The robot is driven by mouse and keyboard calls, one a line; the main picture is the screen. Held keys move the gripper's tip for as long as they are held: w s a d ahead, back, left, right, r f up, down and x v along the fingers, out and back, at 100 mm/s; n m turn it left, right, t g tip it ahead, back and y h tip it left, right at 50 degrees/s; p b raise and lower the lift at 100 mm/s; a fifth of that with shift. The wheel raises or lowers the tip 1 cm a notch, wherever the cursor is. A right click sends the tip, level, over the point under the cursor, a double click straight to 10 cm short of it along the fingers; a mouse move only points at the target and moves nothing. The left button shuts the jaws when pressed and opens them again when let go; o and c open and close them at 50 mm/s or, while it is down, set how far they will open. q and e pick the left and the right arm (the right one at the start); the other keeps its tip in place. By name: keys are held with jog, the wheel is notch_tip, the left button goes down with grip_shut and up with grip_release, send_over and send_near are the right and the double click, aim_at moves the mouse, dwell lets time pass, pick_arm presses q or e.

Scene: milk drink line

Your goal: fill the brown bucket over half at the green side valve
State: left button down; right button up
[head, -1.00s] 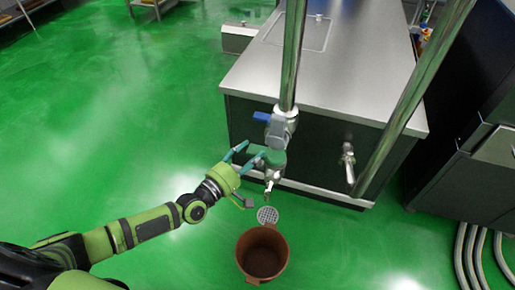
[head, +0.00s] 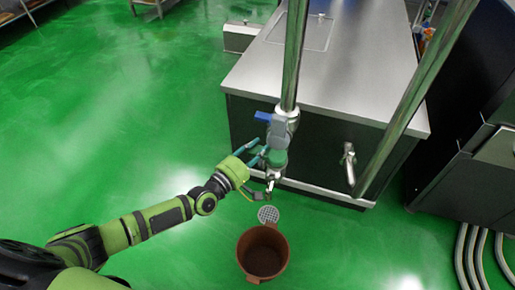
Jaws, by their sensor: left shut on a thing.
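The green side valve (head: 277,158) sits low on the steel vertical pipe, under a blue-handled valve (head: 264,117). My left gripper (head: 262,147) is at the left side of the green valve, with its teal fingers shut on the valve's handle, which they partly hide. The brown bucket (head: 283,252) stands upright on the floor below and in front of the spout (head: 269,185). Its inside looks plain brown; I cannot make out any liquid or a stream. My right gripper is not in view.
A round floor drain (head: 268,214) lies just behind the bucket. A steel-topped counter (head: 340,75) stands behind the pipe, with another tap (head: 348,160) on its front. A slanted steel pipe (head: 415,95) and hoses (head: 470,255) are at right. Floor at left is clear.

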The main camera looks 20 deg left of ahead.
pick_arm(q)
jog(key=shift+s+d+r+n+t+y+p, duration=0.15)
jog(key=shift+s+n+t+y+p, duration=0.15)
jog(key=shift+n+y+p, duration=0.5)
jog(key=shift+s+a+r+n+t+y+p, duration=0.1)
jog(key=shift+s+n+t+y+p, duration=0.25)
jog(key=shift+y+p, duration=0.75)
jog(key=shift+s+d+f+n+y+p, duration=0.15)
jog(key=shift+s+n+y+p, duration=0.1)
jog(key=shift+n+y+p, duration=0.55)
jog(key=shift+s+d+f+n+y+p, duration=0.1)
jog(key=shift+s+n+y+p, duration=0.15)
jog(key=shift+n+y, duration=0.45)
jog(key=shift+s+n+y+p, duration=0.25)
jog(key=shift+y, duration=0.85)
jog(key=c, duration=0.9)
grip_release()
jog(key=shift+c, duration=0.2)
